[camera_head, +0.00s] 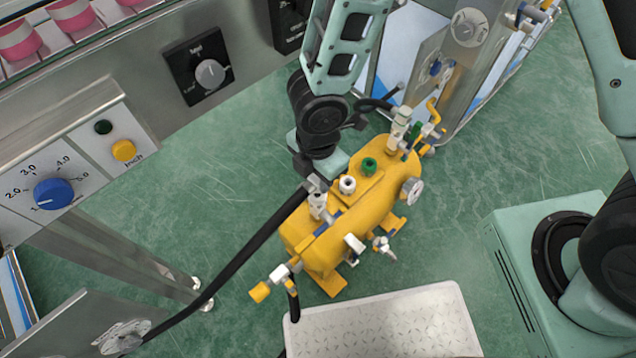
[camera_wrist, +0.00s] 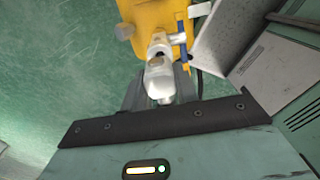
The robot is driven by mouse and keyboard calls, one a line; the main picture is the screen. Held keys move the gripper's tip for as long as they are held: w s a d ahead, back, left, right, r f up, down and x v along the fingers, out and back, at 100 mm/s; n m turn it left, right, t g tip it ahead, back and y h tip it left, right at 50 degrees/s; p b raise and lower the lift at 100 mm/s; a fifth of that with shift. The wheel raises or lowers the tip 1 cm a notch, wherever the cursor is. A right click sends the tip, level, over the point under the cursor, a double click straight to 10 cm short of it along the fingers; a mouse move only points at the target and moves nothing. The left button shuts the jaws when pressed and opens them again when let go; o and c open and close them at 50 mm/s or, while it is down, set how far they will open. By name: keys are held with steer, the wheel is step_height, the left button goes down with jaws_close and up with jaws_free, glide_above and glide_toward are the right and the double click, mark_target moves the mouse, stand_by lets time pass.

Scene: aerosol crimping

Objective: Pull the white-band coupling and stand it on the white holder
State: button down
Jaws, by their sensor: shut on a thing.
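A yellow tank unit (camera_head: 335,240) stands on the green floor. A short white holder (camera_head: 347,184) with a dark centre stands on its top, beside a green holder (camera_head: 369,165). My gripper (camera_head: 314,184) is at the near left end of the tank top, shut on a pale grey coupling (camera_head: 318,205). In the wrist view the coupling (camera_wrist: 159,78) sits between the fingers, above the yellow body. It appears upright in the head view; whether it is still seated is unclear. Its white band cannot be made out. The white holder bears nothing and is just right of my gripper.
A black hose (camera_head: 235,262) runs from the lower-left panel to near my gripper. Another fitting (camera_head: 401,118) stands at the tank's far end. A gauge (camera_head: 415,192) and valves project from its right side. A pale tread plate (camera_head: 385,325) lies in front.

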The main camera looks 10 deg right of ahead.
steer(key=shift+r+p, duration=1.1)
steer(key=shift+r, duration=0.25)
